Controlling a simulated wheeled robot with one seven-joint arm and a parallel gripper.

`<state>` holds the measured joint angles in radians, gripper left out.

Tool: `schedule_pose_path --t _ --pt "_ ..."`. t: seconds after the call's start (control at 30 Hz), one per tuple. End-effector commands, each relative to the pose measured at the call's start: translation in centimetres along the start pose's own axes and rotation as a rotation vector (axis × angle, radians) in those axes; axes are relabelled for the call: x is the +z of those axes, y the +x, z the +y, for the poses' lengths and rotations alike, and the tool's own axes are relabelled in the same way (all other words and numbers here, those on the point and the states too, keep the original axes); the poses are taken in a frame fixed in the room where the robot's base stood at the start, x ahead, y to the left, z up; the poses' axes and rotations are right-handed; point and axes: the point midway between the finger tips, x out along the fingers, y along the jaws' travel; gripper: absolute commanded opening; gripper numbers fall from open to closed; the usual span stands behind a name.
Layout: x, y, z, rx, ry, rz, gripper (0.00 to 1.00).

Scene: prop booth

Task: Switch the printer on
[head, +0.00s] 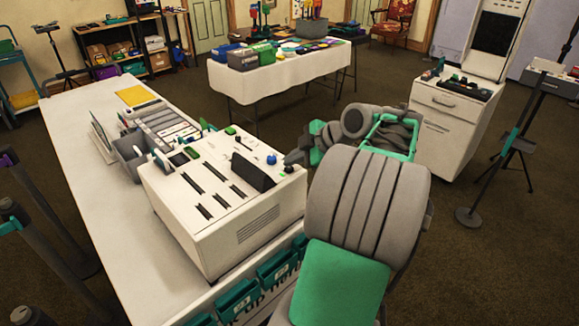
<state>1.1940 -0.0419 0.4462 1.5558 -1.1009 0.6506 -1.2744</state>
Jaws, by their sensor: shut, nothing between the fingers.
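A large white box-shaped machine (218,245) stands on the long white table. It looks like the printer, but no readable label confirms this. Its top has several dark slots, a black raised part (252,172), a blue knob (271,159) and a dark small panel at the back left. A small green light (282,175) shows near its right edge. My gripper (294,158) is shut and empty, at the machine's right end close to the blue knob. I cannot tell whether it touches the machine. My arm hides part of the gripper and the space behind it.
A grey tray rack (160,122) and a yellow pad (136,96) lie further back on the long table (75,130). Teal bins (238,300) hang along its front. A white cabinet (451,135) and a tripod stand right. Open carpet lies between the tables.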

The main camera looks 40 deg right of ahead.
Motion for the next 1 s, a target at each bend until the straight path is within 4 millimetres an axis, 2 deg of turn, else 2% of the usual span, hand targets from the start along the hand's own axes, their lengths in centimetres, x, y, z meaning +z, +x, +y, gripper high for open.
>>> schedule_pose_path --t 0.17,0.63,1.0 --pt "-0.3 -0.4 0.3 0.001 -0.001 0.0 0.0" --pt "-3.0 -4.2 3.0 0.001 -0.001 -0.001 0.0" --pt "-3.1 -4.2 3.1 0.001 -0.001 -0.001 0.0"
